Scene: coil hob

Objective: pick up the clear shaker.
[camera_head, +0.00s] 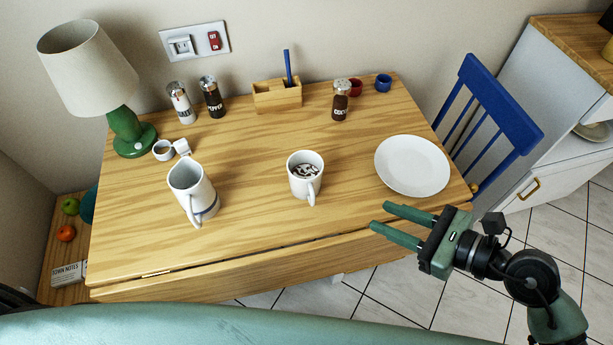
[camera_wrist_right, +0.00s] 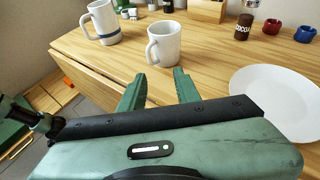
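A clear shaker with a metal cap, dark brown contents and a cocoa label (camera_head: 340,103) stands upright at the back of the wooden table, right of the middle. It also shows at the top of the right wrist view (camera_wrist_right: 243,27). Two more capped shakers stand at the back left: a pale salt one (camera_head: 181,103) and a dark pepper one (camera_head: 212,98). My right gripper (camera_head: 380,215) is open and empty at the table's front right edge, well short of the cocoa shaker. Its parted fingers show in the right wrist view (camera_wrist_right: 159,74). My left gripper is not in view.
A white mug with a patterned drink (camera_head: 305,166), a white jug (camera_head: 188,184) and a white plate (camera_head: 400,165) stand on the table (camera_head: 260,235). A wooden caddy (camera_head: 277,96), a red cup (camera_head: 356,87) and a blue cup (camera_head: 383,83) flank the cocoa shaker.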

